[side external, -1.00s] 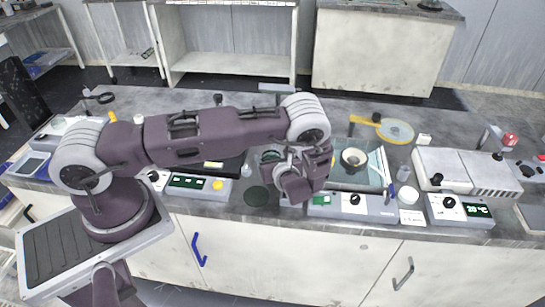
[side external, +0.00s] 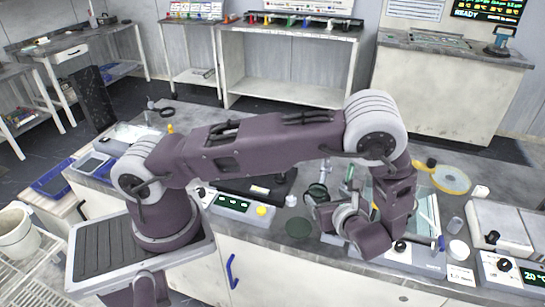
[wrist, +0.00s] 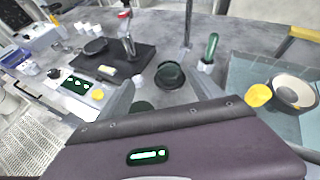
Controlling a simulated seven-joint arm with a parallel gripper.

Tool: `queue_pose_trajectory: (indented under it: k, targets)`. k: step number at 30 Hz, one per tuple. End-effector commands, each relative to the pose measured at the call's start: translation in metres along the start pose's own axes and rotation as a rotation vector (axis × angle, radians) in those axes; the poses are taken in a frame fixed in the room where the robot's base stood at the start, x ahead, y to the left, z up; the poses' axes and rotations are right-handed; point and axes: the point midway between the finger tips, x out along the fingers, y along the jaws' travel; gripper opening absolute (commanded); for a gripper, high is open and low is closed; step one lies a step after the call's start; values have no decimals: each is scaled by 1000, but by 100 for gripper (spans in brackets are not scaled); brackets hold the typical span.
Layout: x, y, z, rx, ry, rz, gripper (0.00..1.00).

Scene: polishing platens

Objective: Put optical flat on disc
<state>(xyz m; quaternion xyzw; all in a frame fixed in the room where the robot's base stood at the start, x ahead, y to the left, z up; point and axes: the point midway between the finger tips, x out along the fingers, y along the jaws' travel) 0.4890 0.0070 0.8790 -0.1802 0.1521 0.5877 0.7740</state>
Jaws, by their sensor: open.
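A round dark-green glassy piece (wrist: 170,75), which looks like the optical flat, stands on the bench; it also shows in the side view (side external: 317,192). My gripper (side external: 326,211) is open and empty, low over the bench beside the glassy piece. In the wrist view its grey fingers (wrist: 163,88) are spread, with the glassy piece beyond the gap between them.
A glass-sided tray (wrist: 240,98) with a pale bowl (wrist: 293,91) is close on the right. A green-handled tool (wrist: 210,50) stands behind the glassy piece. A control box (side external: 237,205) and black mat (wrist: 140,66) are left.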

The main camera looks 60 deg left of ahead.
Motion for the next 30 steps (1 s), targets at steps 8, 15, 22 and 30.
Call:
queue_pose_trajectory:
  k: [8, 15, 22, 30]
  targets:
    - [-86, 60, 144, -760, 358, 372, 75]
    - [-177, 143, 212, -1442, 740, 596, 75]
    - [-226, 180, 218, -1795, 984, 655, 75]
    - [-232, 183, 218, -1832, 1015, 661, 75]
